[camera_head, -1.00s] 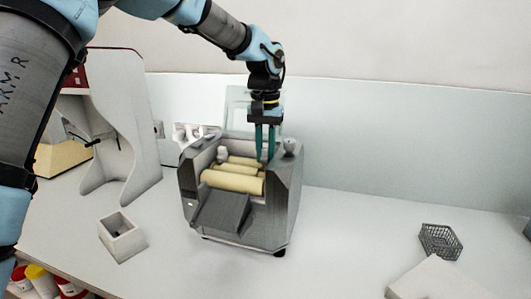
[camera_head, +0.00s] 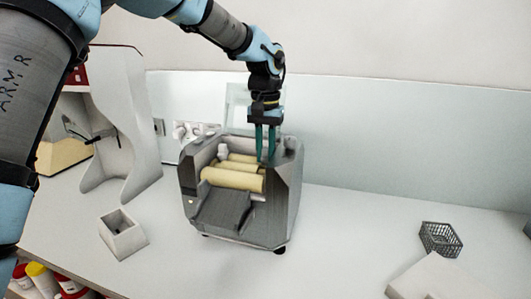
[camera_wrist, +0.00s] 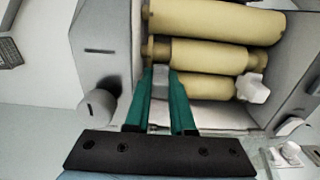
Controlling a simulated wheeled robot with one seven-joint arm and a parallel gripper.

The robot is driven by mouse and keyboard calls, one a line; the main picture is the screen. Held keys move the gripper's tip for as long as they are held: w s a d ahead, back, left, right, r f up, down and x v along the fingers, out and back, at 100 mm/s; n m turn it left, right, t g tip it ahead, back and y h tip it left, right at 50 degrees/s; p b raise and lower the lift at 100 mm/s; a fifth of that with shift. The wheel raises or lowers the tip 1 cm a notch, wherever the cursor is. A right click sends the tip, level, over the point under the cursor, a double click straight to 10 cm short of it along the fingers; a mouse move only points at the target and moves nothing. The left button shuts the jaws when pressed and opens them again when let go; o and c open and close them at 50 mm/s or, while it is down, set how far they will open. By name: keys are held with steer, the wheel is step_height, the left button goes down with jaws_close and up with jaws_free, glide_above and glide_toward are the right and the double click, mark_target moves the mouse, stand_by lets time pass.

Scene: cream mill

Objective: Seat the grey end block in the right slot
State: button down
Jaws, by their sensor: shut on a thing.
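The grey mill (camera_head: 284,205) stands on the counter with several cream rollers (camera_head: 232,180) across its open top. My gripper (camera_head: 266,154) points down into the right end of the mill. In the wrist view its green fingers (camera_wrist: 160,84) are shut on a small grey end block (camera_wrist: 160,90), beside the left ends of the rollers there. The fingers hide much of the block, and I cannot tell whether it sits fully down in the right slot. A paler end block (camera_head: 223,152) sits at the left end of the rollers; it also shows in the wrist view (camera_wrist: 251,88).
A round knob (camera_head: 290,143) stands on the mill's right rim, close to my gripper. A small open box (camera_head: 122,236) is at the left front. A wire basket (camera_head: 440,239) and a pale slab (camera_head: 438,279) lie at the right.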

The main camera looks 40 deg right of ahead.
mark_target(265, 148)
steer(key=shift+f, duration=0.2)
steer(key=c, duration=0.9)
jaws_free()
steer(key=shift+f, duration=0.1)
steer(key=shift+o, duration=1.1)
steer(key=shift+r+b, duration=0.35)
steer(key=shift+r, duration=0.2)
step_height(265, 148, up, 10)
steer(key=shift+r+b, duration=0.15)
steer(key=shift+b, duration=1.05)
